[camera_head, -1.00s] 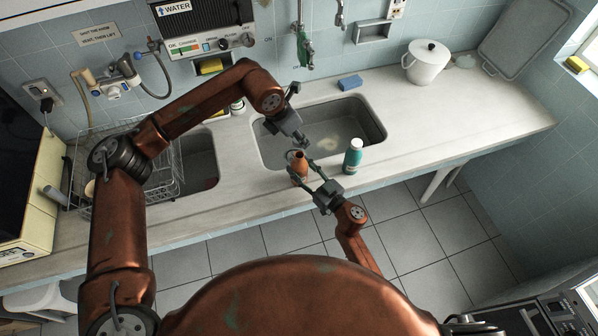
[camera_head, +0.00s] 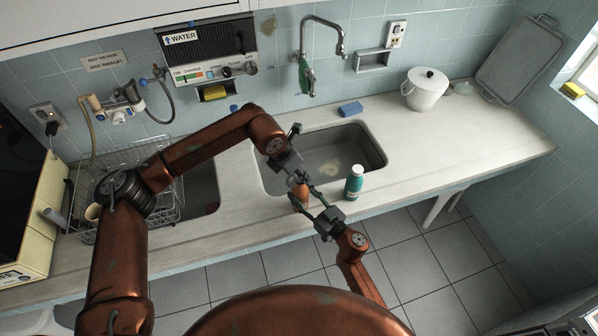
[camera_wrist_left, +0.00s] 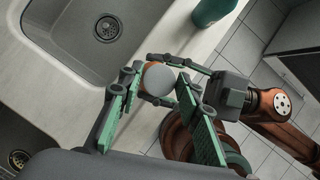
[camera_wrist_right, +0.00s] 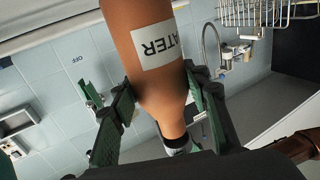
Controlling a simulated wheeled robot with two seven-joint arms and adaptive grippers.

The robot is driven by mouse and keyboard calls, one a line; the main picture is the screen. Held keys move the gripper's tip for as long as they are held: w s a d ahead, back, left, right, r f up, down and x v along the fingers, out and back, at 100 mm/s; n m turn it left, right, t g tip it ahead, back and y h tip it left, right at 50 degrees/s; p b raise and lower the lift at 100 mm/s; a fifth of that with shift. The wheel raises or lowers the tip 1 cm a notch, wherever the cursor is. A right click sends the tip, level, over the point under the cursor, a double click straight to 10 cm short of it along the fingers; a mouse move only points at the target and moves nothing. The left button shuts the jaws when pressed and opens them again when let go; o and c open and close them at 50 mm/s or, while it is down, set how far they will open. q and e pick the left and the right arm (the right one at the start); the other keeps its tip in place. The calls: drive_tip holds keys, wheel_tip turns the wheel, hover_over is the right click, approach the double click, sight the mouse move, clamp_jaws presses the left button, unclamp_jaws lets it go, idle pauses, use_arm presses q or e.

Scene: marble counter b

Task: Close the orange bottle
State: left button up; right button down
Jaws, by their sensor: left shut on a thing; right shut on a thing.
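In the right wrist view, the bottle (camera_wrist_right: 150,75) appears upside down with a white label between the fingers (camera_wrist_right: 165,105). My left gripper (camera_head: 296,177) is at the bottle's top from above. In the left wrist view, a pale round cap (camera_wrist_left: 160,79) sits between its fingertips (camera_wrist_left: 159,80), with an orange edge beside it. A pale cap also shows at the bottle neck (camera_wrist_right: 177,145). Whether it is fully seated is unclear.
A teal bottle with a white cap (camera_head: 354,184) stands just right of the orange bottle. The right basin (camera_head: 340,150) lies behind both.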

sight(300, 194)
use_arm(q)
drive_tip(key=shift+f, duration=0.9)
drive_tip(key=shift+f, duration=0.55)
